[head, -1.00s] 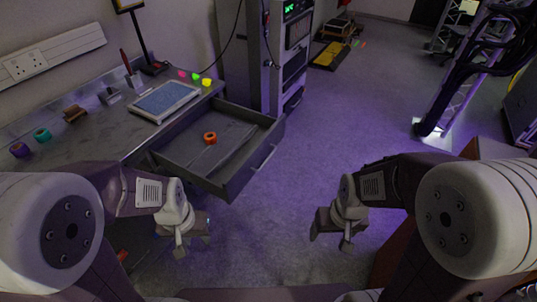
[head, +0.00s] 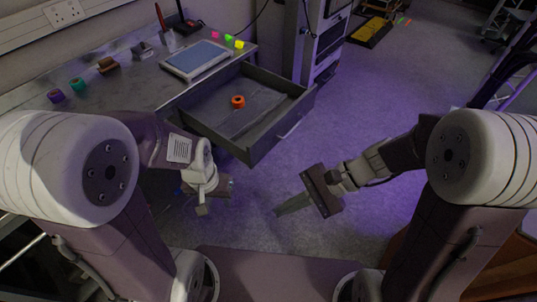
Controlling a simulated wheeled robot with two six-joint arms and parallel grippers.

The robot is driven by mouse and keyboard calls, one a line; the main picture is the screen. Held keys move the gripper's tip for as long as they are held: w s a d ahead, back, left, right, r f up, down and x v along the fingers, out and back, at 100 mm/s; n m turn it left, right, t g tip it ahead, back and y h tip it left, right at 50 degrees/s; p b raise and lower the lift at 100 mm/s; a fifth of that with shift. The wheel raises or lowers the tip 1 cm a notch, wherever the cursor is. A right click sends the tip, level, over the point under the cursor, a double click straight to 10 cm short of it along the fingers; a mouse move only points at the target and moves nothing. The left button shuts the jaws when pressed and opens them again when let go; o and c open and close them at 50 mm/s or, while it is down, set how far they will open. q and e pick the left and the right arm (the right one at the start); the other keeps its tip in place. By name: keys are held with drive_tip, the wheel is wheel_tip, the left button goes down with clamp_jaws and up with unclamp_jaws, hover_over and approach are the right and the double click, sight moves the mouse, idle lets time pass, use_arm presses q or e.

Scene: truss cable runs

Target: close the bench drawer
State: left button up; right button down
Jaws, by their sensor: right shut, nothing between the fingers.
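The bench drawer (head: 262,142) is pulled well out from the metal bench (head: 128,84), with its front and pale bar handle (head: 290,129) facing the lower right. An orange ring-shaped roll (head: 237,102) lies on the drawer floor. My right gripper (head: 290,206) is shut and empty, below and in front of the drawer front in the picture, apart from it, with its fingers pointing left. My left gripper (head: 213,200) hangs left of the drawer's near corner, below the bench edge in the picture. Its finger gap does not show clearly.
On the bench are a blue-topped panel (head: 196,60), small coloured blocks (head: 229,40), purple (head: 56,96) and teal (head: 77,84) rolls, and a brown block (head: 107,65). A rack cabinet (head: 322,40) stands behind the drawer. Floor (head: 365,110) right of the drawer is clear.

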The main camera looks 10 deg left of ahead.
drive_tip(key=w+a+f+m+t+y+b, duration=0.2)
drive_tip(key=w+m+t+y+b, duration=0.15)
drive_tip(key=w, duration=0.35)
drive_tip(key=w+a+f+m+t+y+b, duration=0.1)
drive_tip(key=w+f+m+t+y+b, duration=0.3)
drive_tip(key=w, duration=0.3)
drive_tip(key=w+d+f+m+t+b, duration=0.3)
drive_tip(key=w+f+m+b, duration=0.15)
drive_tip(key=w, duration=0.25)
use_arm(q)
wheel_tip(320, 180, down, 19)
drive_tip(key=b, duration=0.4)
drive_tip(key=shift+w, duration=0.15)
use_arm(e)
drive_tip(key=m+t+h, duration=0.2)
drive_tip(key=m, duration=0.2)
approach(259, 153)
drive_tip(key=x, duration=0.7)
drive_tip(key=shift+s+a, duration=0.1)
drive_tip(key=shift+s, duration=0.15)
drive_tip(key=shift+w, duration=0.1)
